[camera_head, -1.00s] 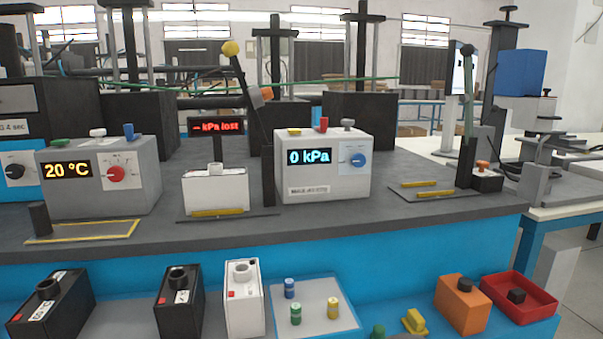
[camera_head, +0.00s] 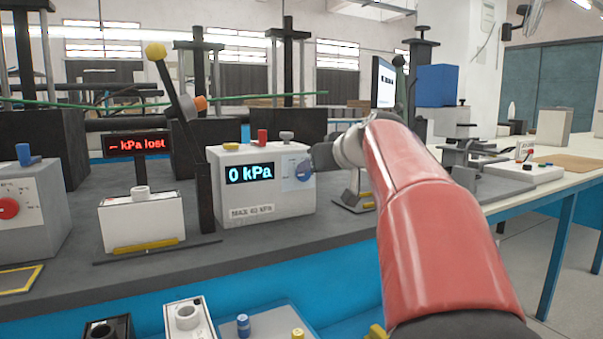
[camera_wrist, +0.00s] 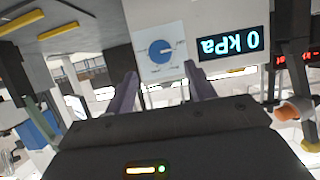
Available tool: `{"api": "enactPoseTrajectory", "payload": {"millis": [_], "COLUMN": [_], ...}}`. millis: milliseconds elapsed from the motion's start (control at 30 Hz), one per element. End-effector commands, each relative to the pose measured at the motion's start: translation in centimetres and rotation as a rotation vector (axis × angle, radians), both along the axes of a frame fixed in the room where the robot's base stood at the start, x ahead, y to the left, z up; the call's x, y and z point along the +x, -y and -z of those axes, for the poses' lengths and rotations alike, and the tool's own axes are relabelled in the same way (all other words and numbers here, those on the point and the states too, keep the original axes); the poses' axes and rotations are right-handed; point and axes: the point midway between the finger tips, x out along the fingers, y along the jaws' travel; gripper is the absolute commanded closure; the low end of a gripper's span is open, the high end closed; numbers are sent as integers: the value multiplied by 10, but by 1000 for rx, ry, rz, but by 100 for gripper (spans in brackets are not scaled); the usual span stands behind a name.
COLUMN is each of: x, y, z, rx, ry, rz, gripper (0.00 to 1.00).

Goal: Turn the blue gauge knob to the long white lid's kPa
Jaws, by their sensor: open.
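The gauge box (camera_head: 212,192) is pale grey, shows "0 kPa" in blue and stands on the dark bench. Its blue knob (camera_head: 303,170) is on the right of the front face, and in the wrist view the knob (camera_wrist: 160,50) sits on a white dial plate. My gripper (camera_wrist: 163,84) is open and empty, its two fingers apart with the knob beyond their tips. In the head view my gripper (camera_head: 322,157) is just right of the knob, partly hidden by my wrist. A white battery box (camera_head: 187,319) is low at the front, cut off; no kPa figure is readable on its lid.
A red sign (camera_head: 139,143) reads "kPa lost" above a white box (camera_head: 142,223). A lever with a yellow ball (camera_head: 155,50) leans left of the gauge box. A grey box with a red knob (camera_head: 9,208) stands at far left.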

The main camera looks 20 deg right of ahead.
Motion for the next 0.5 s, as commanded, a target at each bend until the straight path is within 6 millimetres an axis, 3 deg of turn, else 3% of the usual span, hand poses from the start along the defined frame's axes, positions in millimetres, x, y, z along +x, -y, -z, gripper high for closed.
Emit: {"api": "enactPoseTrajectory", "payload": {"millis": [300,500], "x": [46,58], "y": [-3,-3], "z": [19,24], "rx": [3,2], "ry": [-3,-2], "rz": [-1,-1], "gripper": [45,45]}}
